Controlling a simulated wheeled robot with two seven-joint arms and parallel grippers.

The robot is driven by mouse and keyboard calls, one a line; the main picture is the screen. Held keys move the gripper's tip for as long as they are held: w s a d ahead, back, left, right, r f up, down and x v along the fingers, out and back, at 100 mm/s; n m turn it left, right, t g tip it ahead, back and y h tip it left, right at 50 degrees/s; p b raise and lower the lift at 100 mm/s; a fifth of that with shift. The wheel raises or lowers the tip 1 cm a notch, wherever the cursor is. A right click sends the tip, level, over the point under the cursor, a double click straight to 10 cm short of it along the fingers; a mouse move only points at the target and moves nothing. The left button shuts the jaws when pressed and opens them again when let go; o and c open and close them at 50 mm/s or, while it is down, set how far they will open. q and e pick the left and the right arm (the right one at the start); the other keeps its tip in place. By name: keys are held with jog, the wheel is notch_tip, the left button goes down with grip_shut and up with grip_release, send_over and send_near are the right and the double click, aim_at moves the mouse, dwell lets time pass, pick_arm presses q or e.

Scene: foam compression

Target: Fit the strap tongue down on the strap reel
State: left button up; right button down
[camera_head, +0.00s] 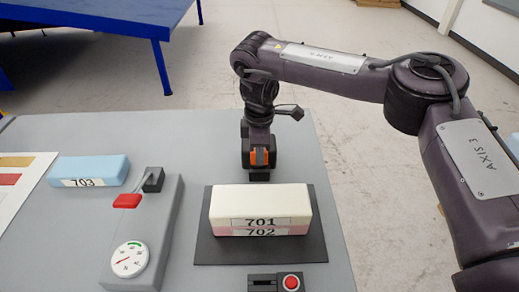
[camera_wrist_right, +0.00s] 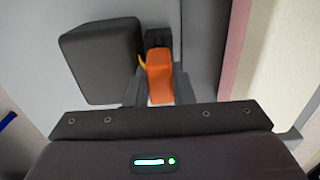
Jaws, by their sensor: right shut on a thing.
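My right gripper (camera_head: 259,158) hangs beyond the far side of the foam stack. It is shut on an orange piece, apparently the strap tongue, which shows best in the right wrist view (camera_wrist_right: 159,80). A small black part (camera_wrist_right: 157,38) lies at the tongue's far end, and a bit of yellow shows at its left edge. A dark grey rounded block (camera_wrist_right: 100,60), apparently the strap reel, is just left of the tongue in the wrist view. Whether the two touch I cannot tell. In the head view the gripper largely hides this spot. My left gripper is out of view.
Cream foam block 701 (camera_head: 260,200) lies on pink block 702 (camera_head: 300,229), on a black mat (camera_head: 262,252). A blue block 703 (camera_head: 89,171) and a grey gauge unit (camera_head: 153,235) with a red-ended lever stand left. A red button (camera_head: 291,282) is at the front.

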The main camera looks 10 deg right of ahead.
jog(key=shift+f+b, duration=0.35)
jog(key=shift+f, duration=0.7)
jog(key=c, duration=1.2)
grip_release()
jog(key=shift+s, duration=0.1)
jog(key=shift+o, duration=0.2)
jog(key=shift+r, duration=0.1)
